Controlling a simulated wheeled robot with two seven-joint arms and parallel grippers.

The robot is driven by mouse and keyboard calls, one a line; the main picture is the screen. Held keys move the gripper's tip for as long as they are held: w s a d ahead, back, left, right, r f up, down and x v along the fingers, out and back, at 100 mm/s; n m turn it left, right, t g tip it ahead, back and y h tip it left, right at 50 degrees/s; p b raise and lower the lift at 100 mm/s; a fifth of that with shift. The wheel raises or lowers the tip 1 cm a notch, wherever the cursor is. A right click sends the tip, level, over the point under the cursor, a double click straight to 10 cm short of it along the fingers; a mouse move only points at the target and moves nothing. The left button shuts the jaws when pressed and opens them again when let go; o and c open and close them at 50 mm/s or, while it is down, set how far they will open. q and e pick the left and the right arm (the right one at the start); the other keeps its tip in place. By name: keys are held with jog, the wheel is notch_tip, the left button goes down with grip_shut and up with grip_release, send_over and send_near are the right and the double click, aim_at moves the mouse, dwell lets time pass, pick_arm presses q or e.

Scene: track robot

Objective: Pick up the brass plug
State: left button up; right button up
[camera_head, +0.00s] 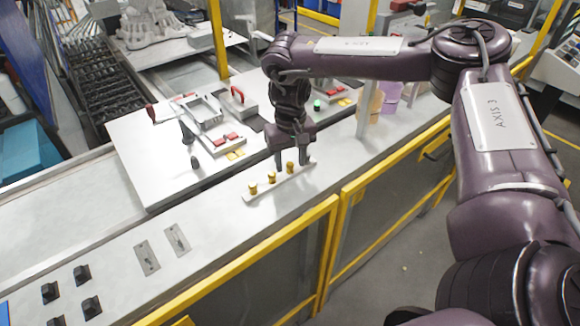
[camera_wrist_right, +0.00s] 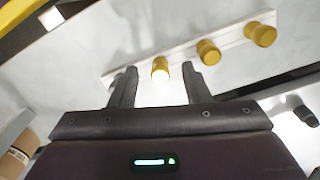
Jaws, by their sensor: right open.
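Three brass plugs stand in a row on a pale strip (camera_head: 261,192) on the white worktop: a left one (camera_head: 253,190), a middle one (camera_head: 271,177) and a right one (camera_head: 290,168). My right gripper (camera_head: 291,164) points down at the right end of the row. In the right wrist view the gripper (camera_wrist_right: 158,82) is open, and one brass plug (camera_wrist_right: 160,70) shows between its fingertips. The fingers do not close on it. The other two plugs (camera_wrist_right: 208,52) lie to the right there. My left gripper is not in view.
Behind the strip is a raised white panel (camera_head: 150,150) with red-handled fixtures (camera_head: 238,100) and small dark parts. A post (camera_head: 364,110) and cups (camera_head: 390,97) stand right of the gripper. Yellow-framed guards (camera_head: 330,215) run along the front edge.

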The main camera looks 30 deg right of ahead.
grip_shut()
jog(key=shift+r, duration=0.1)
